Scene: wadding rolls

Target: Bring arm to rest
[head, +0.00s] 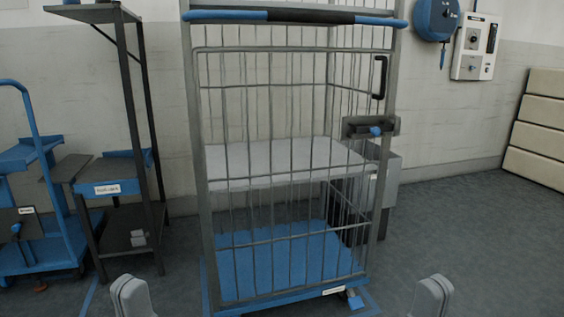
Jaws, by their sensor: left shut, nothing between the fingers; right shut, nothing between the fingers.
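My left gripper (132,296) shows at the bottom edge, left of centre, as a pale grey rounded tip. It is shut and holds nothing. My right gripper (432,296) shows at the bottom edge, right of centre, with the same look. It is shut and empty. Both point up into the view and stand apart from everything. Most of both arms is below the frame.
A wire cage trolley (207,170) with a blue base (270,268) stands in front of me, its gate shut. A dark shelf rack (130,90) and a blue cart (45,255) stand left. A wall box (475,47) hangs at right. The right floor (490,240) is clear.

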